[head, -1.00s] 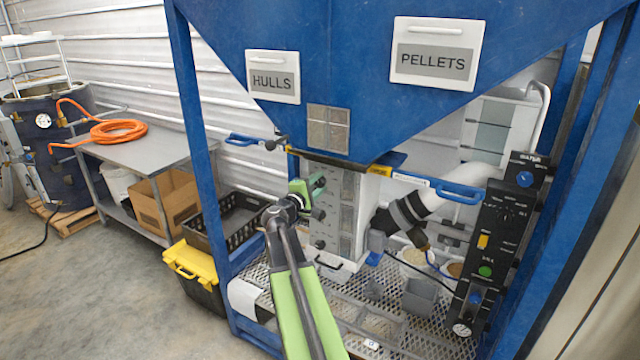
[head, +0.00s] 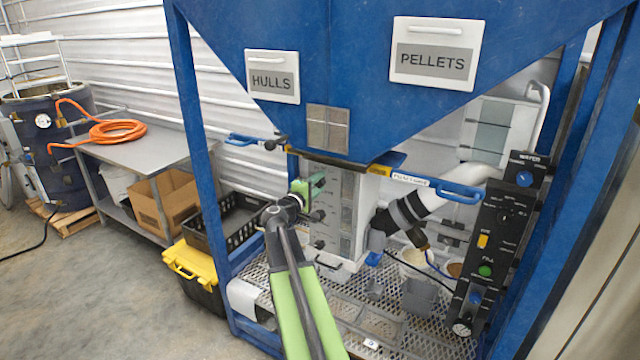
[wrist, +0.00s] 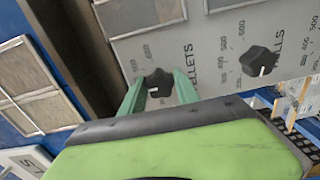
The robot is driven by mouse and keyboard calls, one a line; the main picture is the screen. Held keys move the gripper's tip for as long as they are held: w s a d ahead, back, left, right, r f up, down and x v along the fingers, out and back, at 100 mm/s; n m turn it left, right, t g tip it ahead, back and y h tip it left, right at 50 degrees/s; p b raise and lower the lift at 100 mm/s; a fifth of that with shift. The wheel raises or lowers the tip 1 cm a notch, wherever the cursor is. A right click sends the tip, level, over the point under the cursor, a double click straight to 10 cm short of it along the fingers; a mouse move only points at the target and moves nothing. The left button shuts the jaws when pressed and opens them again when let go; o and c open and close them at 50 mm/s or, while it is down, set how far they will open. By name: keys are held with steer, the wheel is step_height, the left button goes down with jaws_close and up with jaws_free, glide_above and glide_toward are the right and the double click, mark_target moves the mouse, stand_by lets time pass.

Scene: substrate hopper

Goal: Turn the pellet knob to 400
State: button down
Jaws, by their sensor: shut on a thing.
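The pellet knob (wrist: 158,83) is black and lobed with a white pointer mark. It sits beside the PELLETS lettering (wrist: 188,62) on a grey panel. My gripper (wrist: 159,88) has its green fingers on both sides of this knob and is shut on it. The lower part of the dial is hidden behind my gripper, so I cannot tell which number the pointer meets. A second black knob, the hulls knob (wrist: 262,61), stands to the right, apart from my gripper. In the head view my gripper (head: 315,184) is at the upper part of the panel (head: 347,207).
The blue hopper (head: 370,60) hangs above the panel. A blue frame post (head: 195,130) stands to the left. A metal mesh shelf (head: 405,335) lies below.

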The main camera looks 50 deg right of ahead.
steer(key=c, duration=0.9)
jaws_free()
steer(key=shift+a, duration=0.15)
steer(key=shift+c, duration=0.2)
steer(key=shift+o, duration=0.2)
steer(key=v, duration=1.7)
steer(key=shift+a+f, duration=0.1)
